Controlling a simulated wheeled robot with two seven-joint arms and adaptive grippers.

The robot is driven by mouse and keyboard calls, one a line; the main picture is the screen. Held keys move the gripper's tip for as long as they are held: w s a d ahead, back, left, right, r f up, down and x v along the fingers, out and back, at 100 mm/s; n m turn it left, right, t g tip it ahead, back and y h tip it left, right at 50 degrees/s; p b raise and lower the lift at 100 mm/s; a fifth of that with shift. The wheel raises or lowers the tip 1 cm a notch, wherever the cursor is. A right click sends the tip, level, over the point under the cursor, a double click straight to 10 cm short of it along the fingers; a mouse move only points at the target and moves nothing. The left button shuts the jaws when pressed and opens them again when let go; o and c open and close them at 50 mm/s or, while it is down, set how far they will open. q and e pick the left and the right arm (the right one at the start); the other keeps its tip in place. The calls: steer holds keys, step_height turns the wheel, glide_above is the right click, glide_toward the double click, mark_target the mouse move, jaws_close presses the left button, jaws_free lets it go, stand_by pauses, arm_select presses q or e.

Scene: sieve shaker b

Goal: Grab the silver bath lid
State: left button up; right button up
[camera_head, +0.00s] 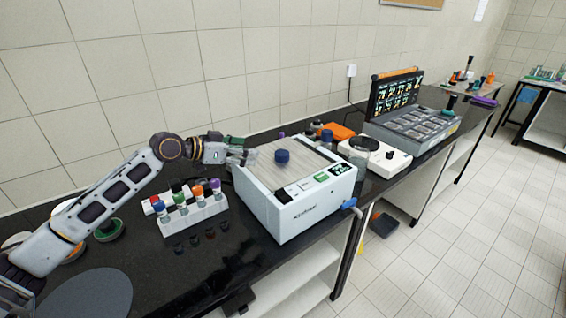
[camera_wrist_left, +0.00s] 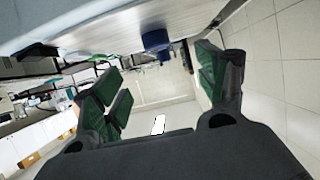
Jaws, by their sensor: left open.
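The silver bath lid (camera_head: 300,165) lies on top of the white bath (camera_head: 291,215), with a dark blue knob (camera_head: 282,156) standing up from its middle. My left gripper (camera_head: 243,150) is at the back left edge of the bath, beside the lid and apart from the knob. In the left wrist view the gripper (camera_wrist_left: 160,95) is open and empty, with green pads on both fingers. The knob (camera_wrist_left: 156,40) shows there beyond the fingertips, near the top middle, and the lid (camera_wrist_left: 135,30) shows as a pale slanted surface. My right gripper is not in view.
A white rack (camera_head: 194,214) of tubes with coloured caps stands left of the bath. A white device with a dark disc (camera_head: 373,153) and a grey instrument with a raised screen (camera_head: 411,125) stand to the right. A tiled wall runs close behind the black bench (camera_head: 140,262).

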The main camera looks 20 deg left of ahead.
mark_target(281, 153)
arm_select(q)
steer(key=shift+r, duration=0.15)
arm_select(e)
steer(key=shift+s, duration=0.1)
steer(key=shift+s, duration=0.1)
arm_select(q)
steer(key=shift+p+x, duration=0.45)
steer(key=shift+x, duration=1.3)
steer(key=shift+p+x, duration=0.35)
steer(key=shift+x, duration=1.6)
steer(key=shift+w+d+f, duration=0.2)
steer(key=shift+w+d, duration=0.1)
steer(key=shift+w, duration=0.05)
steer(key=shift+d, duration=0.1)
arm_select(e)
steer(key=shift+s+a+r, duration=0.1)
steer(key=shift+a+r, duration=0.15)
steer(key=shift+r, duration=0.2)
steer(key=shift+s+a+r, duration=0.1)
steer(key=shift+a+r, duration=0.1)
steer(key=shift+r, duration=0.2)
arm_select(q)
steer(key=shift+w, duration=0.1)
